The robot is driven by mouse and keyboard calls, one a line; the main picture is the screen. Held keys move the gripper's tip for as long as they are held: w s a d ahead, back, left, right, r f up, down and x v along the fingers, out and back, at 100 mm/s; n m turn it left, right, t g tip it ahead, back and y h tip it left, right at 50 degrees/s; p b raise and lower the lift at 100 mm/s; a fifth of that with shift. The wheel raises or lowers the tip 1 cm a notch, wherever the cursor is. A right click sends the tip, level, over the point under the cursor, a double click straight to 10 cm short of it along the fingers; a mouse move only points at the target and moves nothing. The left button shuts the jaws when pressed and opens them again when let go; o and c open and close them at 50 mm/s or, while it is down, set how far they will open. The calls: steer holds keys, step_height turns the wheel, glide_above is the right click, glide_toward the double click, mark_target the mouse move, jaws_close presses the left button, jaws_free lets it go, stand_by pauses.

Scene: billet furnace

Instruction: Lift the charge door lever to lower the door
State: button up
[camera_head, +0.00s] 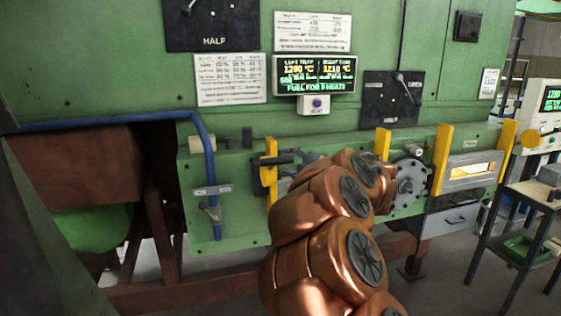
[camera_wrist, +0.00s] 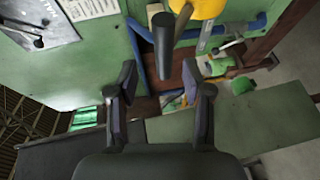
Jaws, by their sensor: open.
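In the wrist view, a thick dark round-ended bar (camera_wrist: 163,45), which looks like the lever's handle, hangs from the upper edge beside a yellow rounded part (camera_wrist: 196,9). My gripper (camera_wrist: 158,79) has its two dark fingers spread apart with nothing between them. The bar's end shows just beyond the gap between the fingertips, and I cannot tell how far off it is. In the head view, a dark horizontal bar (camera_head: 277,158) shows by a yellow post (camera_head: 271,172), left of my copper arm. My arm hides part of this area, and the gripper cannot be clearly picked out there.
The green furnace wall (camera_head: 140,55) carries a lit display (camera_head: 314,75) and gauge panels. A blue pipe (camera_head: 208,145) bends down at left. A flanged disc (camera_head: 409,181) and a glowing opening (camera_head: 468,171) are at right. A small table (camera_head: 525,205) stands at far right.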

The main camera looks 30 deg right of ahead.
steer(key=shift+v, duration=2.9)
